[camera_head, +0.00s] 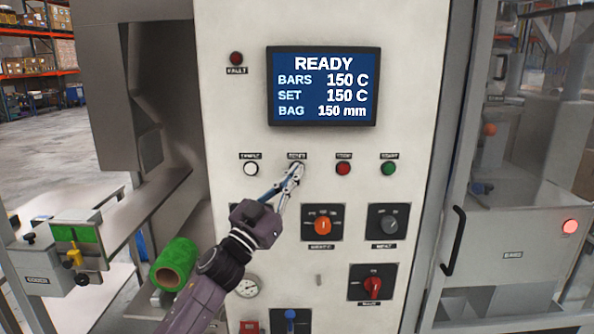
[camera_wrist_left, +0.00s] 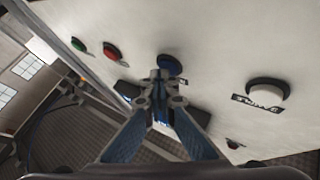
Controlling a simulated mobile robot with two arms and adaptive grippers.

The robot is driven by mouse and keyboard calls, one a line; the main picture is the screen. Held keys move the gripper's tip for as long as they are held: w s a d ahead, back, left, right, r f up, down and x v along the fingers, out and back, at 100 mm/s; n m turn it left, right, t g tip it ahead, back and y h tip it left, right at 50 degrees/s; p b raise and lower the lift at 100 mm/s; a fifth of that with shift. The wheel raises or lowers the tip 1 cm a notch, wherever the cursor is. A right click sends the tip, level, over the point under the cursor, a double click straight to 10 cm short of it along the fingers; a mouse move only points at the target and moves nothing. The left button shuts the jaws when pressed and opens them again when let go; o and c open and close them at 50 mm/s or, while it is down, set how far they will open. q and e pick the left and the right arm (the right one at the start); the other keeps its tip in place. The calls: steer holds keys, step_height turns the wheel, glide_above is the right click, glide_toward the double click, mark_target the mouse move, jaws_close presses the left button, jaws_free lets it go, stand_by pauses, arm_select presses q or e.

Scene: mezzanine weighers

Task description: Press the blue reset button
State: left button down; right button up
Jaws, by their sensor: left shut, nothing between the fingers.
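The blue reset button (camera_wrist_left: 170,64) shows in the left wrist view as a blue cap in a dark collar, directly beyond my fingertips. In the head view it is hidden behind the fingertips, under the second label of the button row on the white panel (camera_head: 230,120). My left gripper (camera_head: 296,171) reaches up from below with its fingers shut and empty. Its fingertips (camera_wrist_left: 159,77) overlap the button's lower edge in the wrist view. I cannot tell whether they touch it. My right gripper is not in view.
A white button (camera_head: 251,169) sits left of the reset position; a red button (camera_head: 343,168) and a green button (camera_head: 389,168) sit right. Below are an orange-knob selector (camera_head: 323,225) and a black knob (camera_head: 388,223). The screen (camera_head: 323,86) above reads READY.

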arm_select(q)
steer(key=shift+s+p, duration=0.65)
steer(key=shift+s, duration=0.15)
steer(key=s+p, duration=0.3)
steer(key=s, duration=0.2)
steer(key=shift+f, duration=0.1)
stand_by(0.5)
